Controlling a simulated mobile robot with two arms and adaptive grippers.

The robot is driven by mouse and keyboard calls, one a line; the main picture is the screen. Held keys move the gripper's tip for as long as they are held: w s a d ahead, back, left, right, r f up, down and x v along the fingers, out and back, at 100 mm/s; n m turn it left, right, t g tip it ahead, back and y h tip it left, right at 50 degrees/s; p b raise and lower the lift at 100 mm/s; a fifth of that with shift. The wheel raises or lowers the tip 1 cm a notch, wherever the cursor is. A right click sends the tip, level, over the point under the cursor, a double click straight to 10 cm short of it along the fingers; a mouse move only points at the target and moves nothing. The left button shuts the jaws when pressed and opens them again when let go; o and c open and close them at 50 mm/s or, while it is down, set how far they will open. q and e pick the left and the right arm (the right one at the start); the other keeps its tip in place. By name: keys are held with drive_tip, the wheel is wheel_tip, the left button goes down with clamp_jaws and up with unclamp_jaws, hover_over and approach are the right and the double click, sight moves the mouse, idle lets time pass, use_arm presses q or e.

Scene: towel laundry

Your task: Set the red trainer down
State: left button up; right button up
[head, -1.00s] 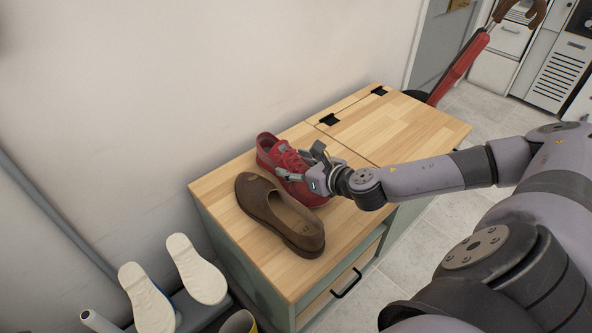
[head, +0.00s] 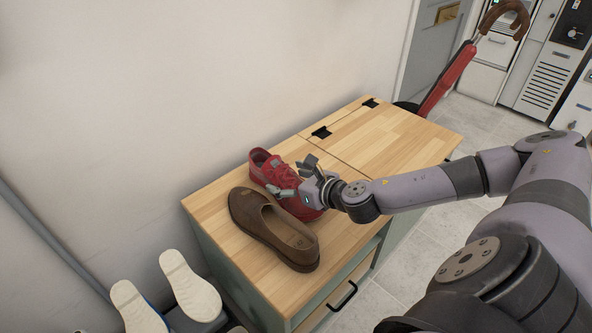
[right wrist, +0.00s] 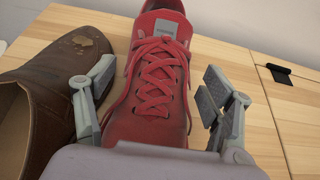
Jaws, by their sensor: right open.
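The red trainer (head: 270,168) rests upright on the wooden top of the cabinet (head: 385,145), right beside a brown slip-on shoe (head: 270,229). In the right wrist view the red trainer (right wrist: 150,95) lies between the two fingers, with its laces and tongue facing the camera. My right gripper (head: 296,180) is open around the trainer. In the right wrist view a gap shows between the right finger and the shoe, and the left finger is between the trainer and the brown shoe (right wrist: 60,75). The trainer's far side is hidden. My left gripper is not in view.
Pale shoe soles (head: 190,285) stand on a rack at the lower left. The right part of the cabinet top is clear, with black hinges (head: 321,132) towards the wall. A red umbrella (head: 450,75) leans beyond the cabinet.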

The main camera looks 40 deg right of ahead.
wheel_tip(320, 180, up, 5)
drive_tip(key=p, duration=0.2)
hover_over(322, 213)
drive_tip(key=shift+f, duration=0.15)
idle(0.3)
